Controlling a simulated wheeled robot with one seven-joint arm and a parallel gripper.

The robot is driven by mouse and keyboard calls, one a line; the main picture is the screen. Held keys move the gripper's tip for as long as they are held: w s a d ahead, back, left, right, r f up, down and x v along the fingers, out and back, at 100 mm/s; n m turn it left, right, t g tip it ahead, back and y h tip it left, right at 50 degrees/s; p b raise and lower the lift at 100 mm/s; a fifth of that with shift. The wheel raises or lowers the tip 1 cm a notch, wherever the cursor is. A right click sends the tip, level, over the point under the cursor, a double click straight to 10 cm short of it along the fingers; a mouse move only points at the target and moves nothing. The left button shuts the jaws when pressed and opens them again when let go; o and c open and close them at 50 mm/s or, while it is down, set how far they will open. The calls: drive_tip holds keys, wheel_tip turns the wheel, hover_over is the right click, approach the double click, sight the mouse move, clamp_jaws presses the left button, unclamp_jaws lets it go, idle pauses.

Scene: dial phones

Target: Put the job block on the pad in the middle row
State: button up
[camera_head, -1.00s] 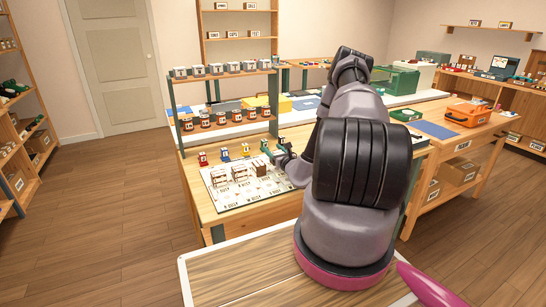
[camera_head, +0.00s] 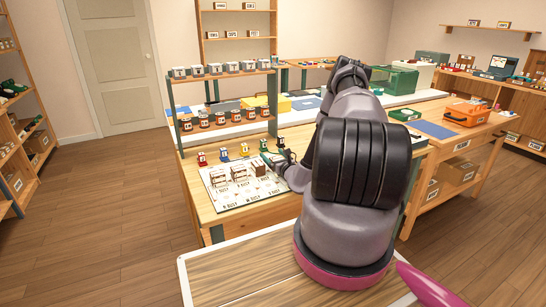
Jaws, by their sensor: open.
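A white board (camera_head: 228,204) with printed rows of pads and labels lies on the near wooden bench. Several small white and brown blocks stand along its far part, among them one at the left (camera_head: 219,178), one in the middle (camera_head: 240,174) and a darker one at the right (camera_head: 259,169). Their lettering is too small for me to tell which is the job block. My gripper (camera_head: 275,159) is open, low over the board's far right corner, beside the right-hand block. My arm partly hides it, and I cannot tell whether it touches anything.
The board's near part looks clear of blocks.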

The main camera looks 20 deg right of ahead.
drive_tip(key=s, duration=1.2)
drive_tip(key=shift+d, duration=0.2)
drive_tip(key=w+a+r+n+y, duration=0.3)
drive_tip(key=a+r+n+y, duration=0.25)
drive_tip(key=r, duration=0.35)
drive_tip(key=s+a+r+n+g+y, duration=0.3)
drive_tip(key=a+r+n+g+y, duration=0.3)
drive_tip(key=r, duration=0.4)
drive_tip(key=s+a+r+n+g+y, duration=0.35)
drive_tip(key=a+r+n+g, duration=0.25)
drive_tip(key=a+r+n, duration=0.25)
drive_tip(key=s+a+r+n+g+h, duration=0.3)
drive_tip(key=s+r+n, duration=0.1)
drive_tip(key=s, duration=0.2)
drive_tip(key=s+a+r+n+g+h, duration=0.2)
drive_tip(key=s+r+n+h, duration=0.1)
drive_tip(key=s+r, duration=0.25)
drive_tip(key=s+d+r+n+t+h, duration=0.4)
drive_tip(key=s+d+r+t+h, duration=0.2)
drive_tip(key=s+r, duration=0.4)
drive_tip(key=shift+d+h, duration=0.15)
drive_tip(key=shift+h, duration=0.65)
